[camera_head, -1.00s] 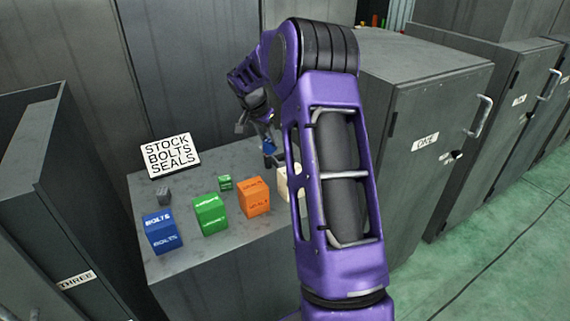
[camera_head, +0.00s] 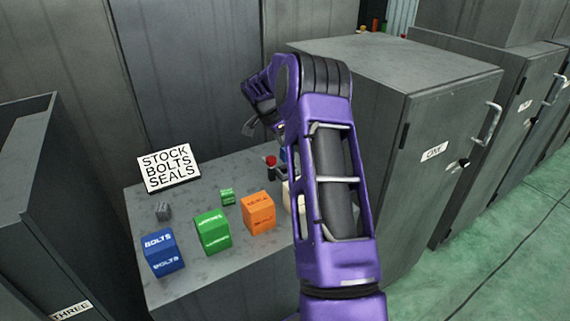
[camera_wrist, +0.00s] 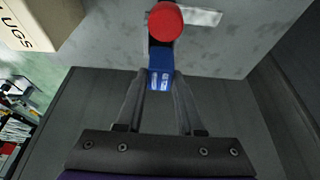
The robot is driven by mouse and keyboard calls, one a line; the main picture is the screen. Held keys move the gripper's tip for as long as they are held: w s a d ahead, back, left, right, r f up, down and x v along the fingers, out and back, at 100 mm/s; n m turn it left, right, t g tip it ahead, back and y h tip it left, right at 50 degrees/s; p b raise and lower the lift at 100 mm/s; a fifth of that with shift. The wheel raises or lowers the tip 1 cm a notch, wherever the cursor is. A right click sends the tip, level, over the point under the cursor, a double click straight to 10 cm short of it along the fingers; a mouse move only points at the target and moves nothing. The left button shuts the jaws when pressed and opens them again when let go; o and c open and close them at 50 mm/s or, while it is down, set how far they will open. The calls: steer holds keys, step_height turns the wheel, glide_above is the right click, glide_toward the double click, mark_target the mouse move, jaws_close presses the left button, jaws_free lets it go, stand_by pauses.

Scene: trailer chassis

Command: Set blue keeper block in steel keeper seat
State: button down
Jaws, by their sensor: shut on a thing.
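In the wrist view my gripper (camera_wrist: 160,88) is shut on the blue keeper block (camera_wrist: 160,77), held between the fingertips. A dark post with a round red top (camera_wrist: 166,21) is just beyond the block, over the grey bench top. I cannot tell whether the block touches it. In the head view the red-topped post (camera_head: 271,161) stands at the back of the bench, with a bit of blue beside it, partly behind my arm. I cannot make out the steel keeper seat clearly; my arm hides part of that area.
On the bench top (camera_head: 213,267) stand a blue BOLTS box (camera_head: 162,253), a green box (camera_head: 212,233), an orange box (camera_head: 258,213), a cream box (camera_head: 292,198) and small grey and green blocks. A sign (camera_head: 168,167) stands behind. Cabinet ONE (camera_head: 425,120) stands to the right.

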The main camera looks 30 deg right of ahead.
mark_target(285, 159)
steer(key=shift+f, duration=2.65)
steer(key=shift+f, duration=0.1)
steer(key=shift+f+b, duration=0.15)
steer(key=shift+b, duration=0.25)
steer(key=c, duration=0.5)
jaws_free()
steer(key=shift+r+p, duration=0.35)
steer(key=shift+r, duration=0.05)
steer(key=v, duration=1.1)
steer(key=shift+a+r, duration=0.25)
